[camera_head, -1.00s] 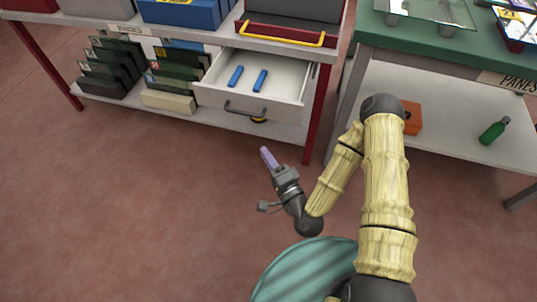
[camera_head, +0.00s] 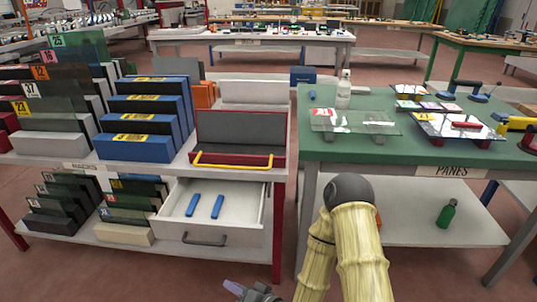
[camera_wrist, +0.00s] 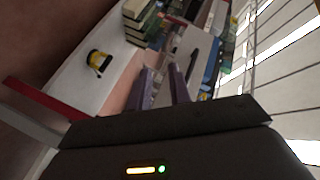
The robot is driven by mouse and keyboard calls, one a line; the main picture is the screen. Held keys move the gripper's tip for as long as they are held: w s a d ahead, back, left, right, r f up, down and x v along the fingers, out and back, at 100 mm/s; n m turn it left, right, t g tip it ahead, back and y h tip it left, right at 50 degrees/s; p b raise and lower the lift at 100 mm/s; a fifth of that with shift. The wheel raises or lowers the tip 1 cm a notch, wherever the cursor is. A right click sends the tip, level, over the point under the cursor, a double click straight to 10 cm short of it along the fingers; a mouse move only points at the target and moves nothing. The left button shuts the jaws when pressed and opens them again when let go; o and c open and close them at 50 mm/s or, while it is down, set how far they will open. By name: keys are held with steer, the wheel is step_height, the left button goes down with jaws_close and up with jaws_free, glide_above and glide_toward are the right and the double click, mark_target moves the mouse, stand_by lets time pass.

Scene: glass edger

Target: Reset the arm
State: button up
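My gripper (camera_head: 235,288) shows at the bottom edge of the head view, low in front of the rack bench, only partly in frame. In the wrist view its two purple fingers (camera_wrist: 160,78) stand apart with a gap and nothing held between them. My arm is bent, with its pale yellow links at the bottom centre of the head view, in front of the green-topped bench.
An open drawer (camera_head: 173,228) holding two blue pieces (camera_head: 205,206) juts from the rack bench at left. The green-topped bench (camera_head: 310,150) carries glass panes; a green bottle (camera_head: 446,213) stands on its lower shelf. A yellow-and-black item (camera_wrist: 97,62) shows in the wrist view. Red floor is open in front.

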steer(key=w+d+r+n+g+h, duration=0.1)
steer(key=d+n+g+h, duration=0.1)
steer(key=d+h, duration=0.35)
steer(key=w+d+r+n+g+h, duration=0.1)
steer(key=w+d+r+h, duration=0.15)
steer(key=d, duration=0.65)
steer(key=s+d+r+m+g+h, duration=0.2)
steer(key=s+d+r+g+h, duration=0.15)
steer(key=s+d+r, duration=0.6)
steer(key=w+p+v, duration=0.2)
steer(key=p+v, duration=0.9)
steer(key=p, duration=0.1)
steer(key=w+a+r+p+v, duration=0.1)
steer(key=w+p+v, duration=0.2)
steer(key=p+v, duration=0.9)
steer(key=w+r+p+v, duration=0.1)
steer(key=w+p+v, duration=0.1)
steer(key=p+v, duration=1)
steer(key=shift+w+a+r, duration=0.15)
steer(key=shift+w+r, duration=0.05)
steer(key=shift+w, duration=0.1)
steer(key=shift+f+h, duration=0.1)
steer(key=shift+h, duration=0.15)
